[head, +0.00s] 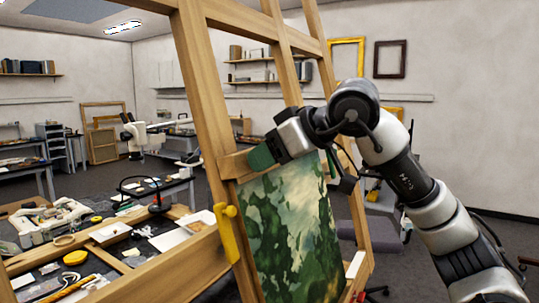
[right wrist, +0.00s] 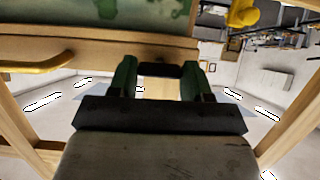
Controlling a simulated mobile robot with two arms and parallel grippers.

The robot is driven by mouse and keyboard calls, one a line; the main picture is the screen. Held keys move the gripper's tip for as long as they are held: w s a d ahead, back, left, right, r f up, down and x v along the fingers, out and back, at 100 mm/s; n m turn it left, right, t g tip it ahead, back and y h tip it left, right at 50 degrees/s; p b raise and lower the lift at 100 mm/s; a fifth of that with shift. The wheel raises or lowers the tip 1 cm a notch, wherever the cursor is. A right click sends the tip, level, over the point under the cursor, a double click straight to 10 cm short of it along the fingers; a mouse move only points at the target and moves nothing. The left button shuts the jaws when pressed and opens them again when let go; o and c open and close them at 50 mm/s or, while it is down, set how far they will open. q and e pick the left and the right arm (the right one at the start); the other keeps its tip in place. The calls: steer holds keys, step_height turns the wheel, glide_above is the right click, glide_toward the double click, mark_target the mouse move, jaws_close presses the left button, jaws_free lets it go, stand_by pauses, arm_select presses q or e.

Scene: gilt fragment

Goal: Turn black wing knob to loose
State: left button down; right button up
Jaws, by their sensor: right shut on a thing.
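The black wing knob (right wrist: 158,70) shows in the right wrist view as a dark bar at the edge of a wooden easel block. My right gripper (right wrist: 158,80) has its two green fingers on either side of the knob and is shut on it. In the head view my right gripper (head: 262,157) reaches in from the right to the wooden block (head: 236,164) above the painting. The knob is hidden there behind the fingers. How far the knob is turned cannot be told. My left gripper is not in view.
A green painting (head: 288,235) stands on the wooden easel (head: 203,85), close under my right gripper. A yellow handle (head: 228,235) sits on the easel's left upright. A cluttered workbench (head: 125,268) lies at the left. The floor at the right holds a stool (head: 369,235).

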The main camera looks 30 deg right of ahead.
steer(key=o, duration=0.9)
steer(key=b+v, duration=0.3)
steer(key=v, duration=0.7)
steer(key=shift+s+d+r, duration=0.2)
steer(key=shift+s+d, duration=0.05)
steer(key=shift+s, duration=0.05)
